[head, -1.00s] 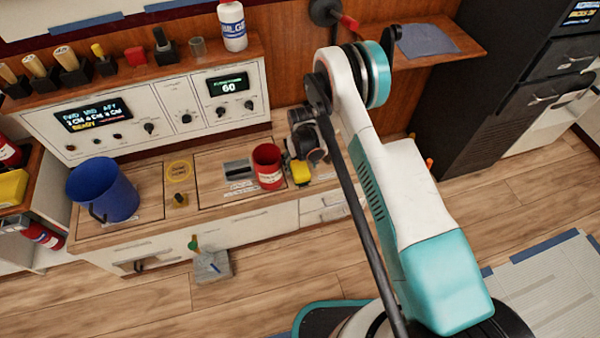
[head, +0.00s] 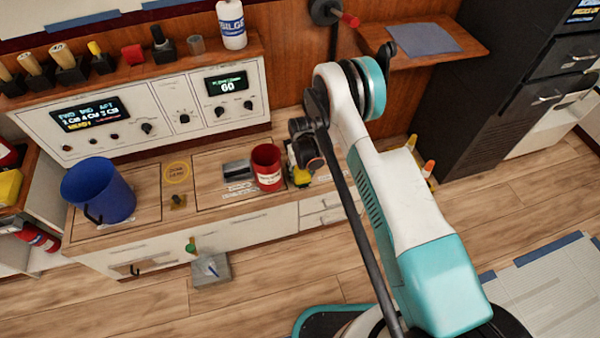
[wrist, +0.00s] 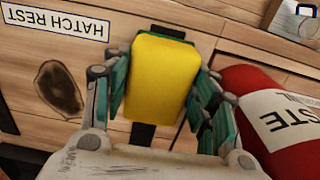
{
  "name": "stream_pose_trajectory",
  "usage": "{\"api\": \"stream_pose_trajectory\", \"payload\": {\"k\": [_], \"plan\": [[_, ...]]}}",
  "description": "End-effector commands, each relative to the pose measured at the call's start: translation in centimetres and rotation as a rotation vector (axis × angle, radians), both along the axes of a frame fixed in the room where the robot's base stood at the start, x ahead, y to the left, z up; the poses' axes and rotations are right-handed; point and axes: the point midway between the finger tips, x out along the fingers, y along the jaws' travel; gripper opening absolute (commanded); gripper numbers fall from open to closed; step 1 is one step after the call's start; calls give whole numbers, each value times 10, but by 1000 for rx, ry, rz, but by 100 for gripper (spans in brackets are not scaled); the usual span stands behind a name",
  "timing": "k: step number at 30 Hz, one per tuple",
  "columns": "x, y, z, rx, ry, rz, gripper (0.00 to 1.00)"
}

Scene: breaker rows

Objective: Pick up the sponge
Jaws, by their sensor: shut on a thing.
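The yellow sponge (wrist: 165,75) fills the space between my fingers in the wrist view. My gripper (wrist: 160,88) is shut on it, with green finger pads along both long sides. Dark strips show at both ends of the sponge; I cannot tell what they are. In the head view my gripper (head: 303,155) is low at the right end of the counter, and only a small part of the sponge (head: 300,178) shows below it. I cannot tell whether the sponge touches the counter.
A red waste container (head: 267,168) stands close beside my gripper; it also shows in the wrist view (wrist: 275,115). A blue bucket (head: 100,192) stands at the left of the wooden counter (head: 225,207). A control panel (head: 140,112) rises behind. A wooden shelf (head: 462,50) juts out at right.

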Motion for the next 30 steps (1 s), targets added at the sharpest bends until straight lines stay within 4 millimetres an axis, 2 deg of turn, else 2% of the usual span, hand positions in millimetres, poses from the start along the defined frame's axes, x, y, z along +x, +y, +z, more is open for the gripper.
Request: {"api": "stream_pose_trajectory", "payload": {"k": [8, 14, 17, 27, 30], "plan": [[0, 0, 4, 0, 0, 0, 37], [0, 0, 25, 0, 0, 0, 37], [0, 0, 44, 0, 0, 0, 37], [0, 0, 138, 0, 0, 0, 37], [0, 0, 160, 0, 0, 0, 37]]}}
